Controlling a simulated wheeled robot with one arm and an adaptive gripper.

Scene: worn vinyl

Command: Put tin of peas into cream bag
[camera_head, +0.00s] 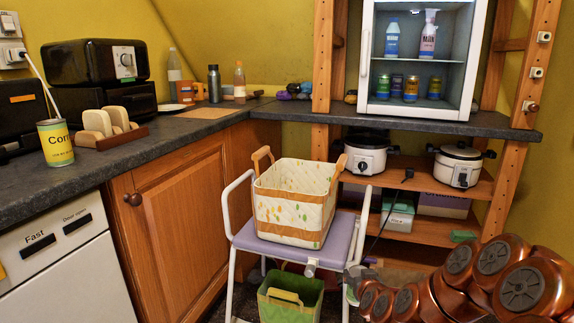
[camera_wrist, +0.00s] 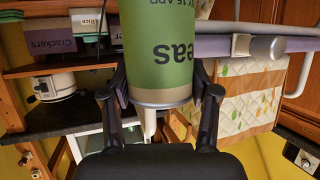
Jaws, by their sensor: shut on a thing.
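The tin of peas (camera_wrist: 160,50) is green with a silver rim and shows upside down, with "eas" readable, in the wrist view. My gripper (camera_wrist: 160,88) is shut on it, with one finger on each side. The cream bag (camera_head: 294,205) has coloured spots, a tan lower band and two tan handles. It stands upright and open-topped on a purple-seated stool (camera_head: 247,238) in the head view. It also shows at the right of the wrist view (camera_wrist: 238,112), apart from the tin. In the head view my copper arm is at lower right, and I cannot make out the tin there.
A green bag (camera_head: 291,303) stands below the stool seat. A corn tin (camera_head: 55,143) and a toast rack (camera_head: 108,134) are on the left counter. Shelves with two white cookers (camera_head: 365,158) stand behind. The stool's white side rails flank the cream bag.

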